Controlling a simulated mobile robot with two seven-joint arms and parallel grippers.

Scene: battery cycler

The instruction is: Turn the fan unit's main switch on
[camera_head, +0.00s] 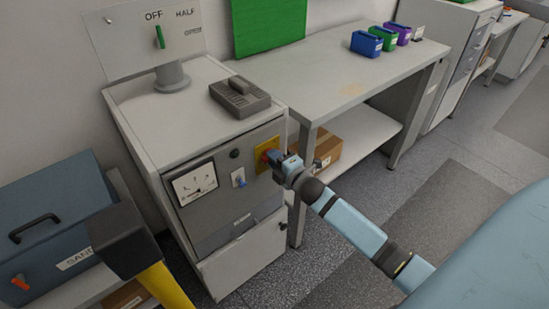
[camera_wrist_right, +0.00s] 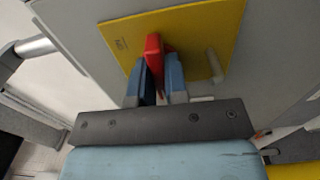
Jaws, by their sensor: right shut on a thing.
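The fan unit (camera_head: 205,170) is a grey cabinet with a control panel on its front. Its main switch is a red handle (camera_wrist_right: 153,48) on a yellow plate (camera_wrist_right: 205,28); the yellow plate also shows in the head view (camera_head: 266,154). My right gripper (camera_head: 279,161) is at the plate, and its two blue fingers (camera_wrist_right: 158,74) are shut on the red handle, one on each side. In the head view the gripper hides part of the switch, and I cannot read its position. My left gripper is not in view.
The panel also has a dial meter (camera_head: 195,184) and a small toggle (camera_head: 238,178). A sign (camera_head: 150,38) with a green lever stands above the cabinet. A black block on a yellow shaft (camera_head: 125,240) is in the left foreground. A table (camera_head: 345,80) with bins stands behind right.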

